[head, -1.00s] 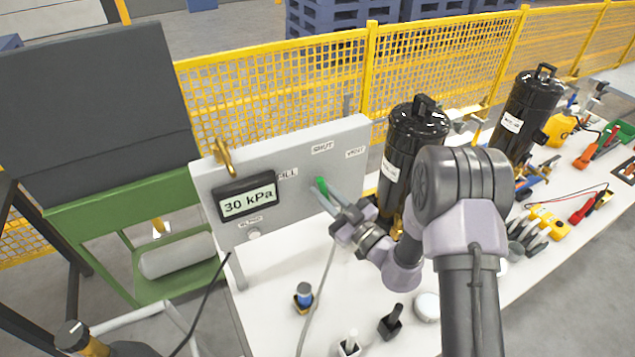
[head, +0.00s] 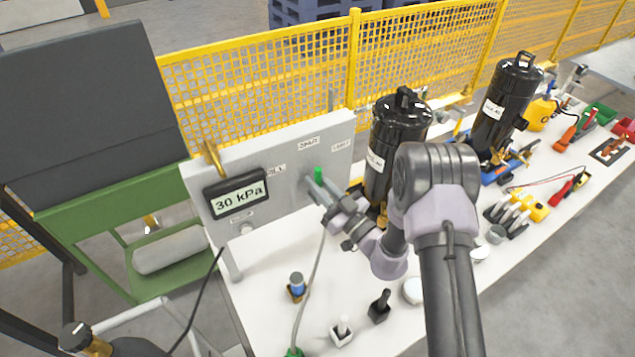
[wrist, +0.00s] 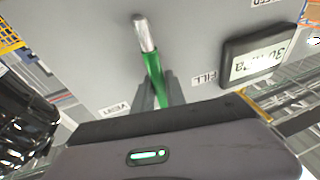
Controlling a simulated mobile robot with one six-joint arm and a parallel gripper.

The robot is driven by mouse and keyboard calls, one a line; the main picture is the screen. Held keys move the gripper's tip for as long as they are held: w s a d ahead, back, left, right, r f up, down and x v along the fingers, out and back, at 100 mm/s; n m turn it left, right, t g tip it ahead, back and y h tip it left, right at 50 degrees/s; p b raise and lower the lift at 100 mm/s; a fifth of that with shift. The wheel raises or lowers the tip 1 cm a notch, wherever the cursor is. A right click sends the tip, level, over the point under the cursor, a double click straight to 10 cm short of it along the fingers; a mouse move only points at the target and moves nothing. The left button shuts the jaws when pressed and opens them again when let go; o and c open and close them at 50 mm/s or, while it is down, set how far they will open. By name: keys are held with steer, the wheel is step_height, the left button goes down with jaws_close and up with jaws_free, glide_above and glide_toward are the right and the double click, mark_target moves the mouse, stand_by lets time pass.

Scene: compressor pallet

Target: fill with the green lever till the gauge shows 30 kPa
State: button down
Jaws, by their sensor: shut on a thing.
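The green lever (head: 318,174) is on the grey panel (head: 280,190). It stands nearly upright, below the SHUT label (head: 309,143). The FILL label (head: 276,170) is to its left and the VENT label (head: 341,145) to its right. My gripper (head: 312,184) is shut on the lever. In the wrist view, the fingers (wrist: 160,95) lie on both sides of the green grip (wrist: 154,75), with the silver shaft beyond it. The gauge (head: 237,197) at the panel's left reads 30 kPa.
Black cylinders (head: 392,145) stand behind and right of my arm. Tools crowd the right side. A yellow fence (head: 260,95) runs behind.

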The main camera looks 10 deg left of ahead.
steer(key=c, duration=1.4)
jaws_free()
steer(key=shift+o, duration=0.2)
steer(key=v, duration=1.7)
steer(key=shift+s+d, duration=0.2)
steer(key=shift+f, duration=0.1)
